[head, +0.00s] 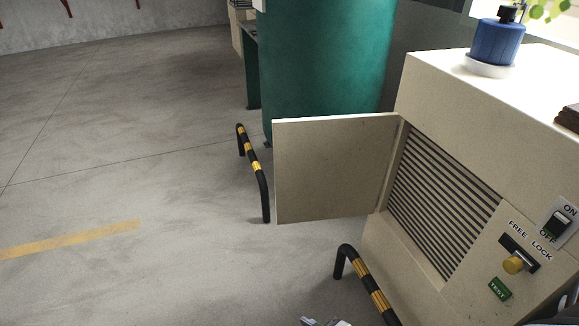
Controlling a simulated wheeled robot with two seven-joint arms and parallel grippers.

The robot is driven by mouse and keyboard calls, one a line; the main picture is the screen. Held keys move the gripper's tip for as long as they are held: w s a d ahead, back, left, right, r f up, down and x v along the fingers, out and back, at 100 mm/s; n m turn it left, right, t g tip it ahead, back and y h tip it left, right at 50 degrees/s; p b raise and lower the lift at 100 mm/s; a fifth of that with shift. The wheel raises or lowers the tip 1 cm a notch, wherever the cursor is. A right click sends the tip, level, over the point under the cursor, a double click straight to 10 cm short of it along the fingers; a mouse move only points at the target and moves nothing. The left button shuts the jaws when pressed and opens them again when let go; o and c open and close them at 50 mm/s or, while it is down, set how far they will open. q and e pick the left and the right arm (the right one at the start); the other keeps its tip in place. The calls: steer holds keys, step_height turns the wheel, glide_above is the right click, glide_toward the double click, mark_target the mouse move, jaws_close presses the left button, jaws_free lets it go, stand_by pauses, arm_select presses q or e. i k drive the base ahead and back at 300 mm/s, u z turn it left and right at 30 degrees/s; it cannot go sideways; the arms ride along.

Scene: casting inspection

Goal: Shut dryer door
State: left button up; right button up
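The dryer (440,110) is a beige cabinet on the right in the head view. Its door (330,170) is a flat beige panel hinged at the cabinet's front left edge. The door stands wide open, swung out to the left, and the louvred front (440,205) beside the hinge is exposed. A small grey piece, apparently the tip of my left gripper (325,322), shows at the bottom edge, below and apart from the door. Most of it is cut off, so its opening is hidden. My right gripper is not visible.
Black and yellow guard rails stand left of the door (254,170) and in front of the dryer (368,285). A green tank (325,60) stands behind the door. A yellow knob (514,265) and a switch (557,224) are on the front. Floor at left is clear.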

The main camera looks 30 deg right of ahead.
mark_target(326, 168)
steer(key=i, duration=3.75)
steer(key=z, duration=4.35)
steer(key=i, duration=0.5)
steer(key=u, duration=0.1)
steer(key=k, duration=0.5)
steer(key=z, duration=1.5)
steer(key=k, duration=0.9)
steer(key=u, duration=2.55)
steer(key=i, duration=0.1)
steer(key=z, duration=1.3)
